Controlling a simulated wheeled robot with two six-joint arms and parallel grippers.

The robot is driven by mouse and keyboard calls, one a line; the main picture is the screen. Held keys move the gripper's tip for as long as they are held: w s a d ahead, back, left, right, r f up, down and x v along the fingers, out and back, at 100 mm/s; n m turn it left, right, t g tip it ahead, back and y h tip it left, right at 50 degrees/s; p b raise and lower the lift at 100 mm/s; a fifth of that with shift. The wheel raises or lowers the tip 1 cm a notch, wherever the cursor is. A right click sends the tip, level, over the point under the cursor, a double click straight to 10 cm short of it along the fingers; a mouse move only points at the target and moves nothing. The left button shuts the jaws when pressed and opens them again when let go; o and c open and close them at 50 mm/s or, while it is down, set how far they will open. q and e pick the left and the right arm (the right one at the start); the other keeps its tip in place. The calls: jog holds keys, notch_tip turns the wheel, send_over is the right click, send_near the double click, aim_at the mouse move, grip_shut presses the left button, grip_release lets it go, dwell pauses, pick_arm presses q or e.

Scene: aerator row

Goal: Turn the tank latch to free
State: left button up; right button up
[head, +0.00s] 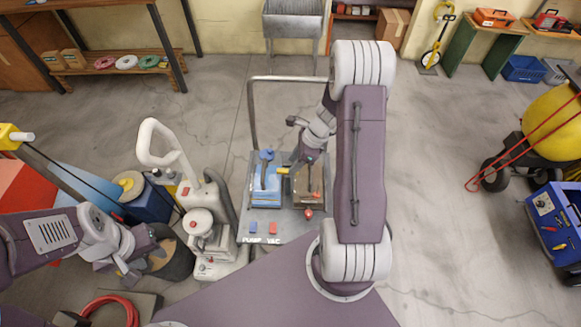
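A grey wheeled cart (280,222) stands at the centre, marked PUMP and VAC on its front edge. On it are a blue unit with a blue-topped upright part (266,178) and a brown unit (308,188) beside it. A small yellow piece (283,170) shows between them; I cannot tell whether it is the tank latch. My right gripper (306,168) is over the brown unit, its fingers mostly hidden by the wrist. I cannot see whether it touches anything. My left gripper (128,272) is at lower left, away from the cart; its opening is unclear.
A white machine with a loop handle (160,145) stands left of the cart. A blue switch (253,227) and a red switch (273,228) sit on the cart's front.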

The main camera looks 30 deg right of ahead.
jog(key=shift+x, duration=1.55)
grip_shut()
jog(key=shift+r, duration=0.1)
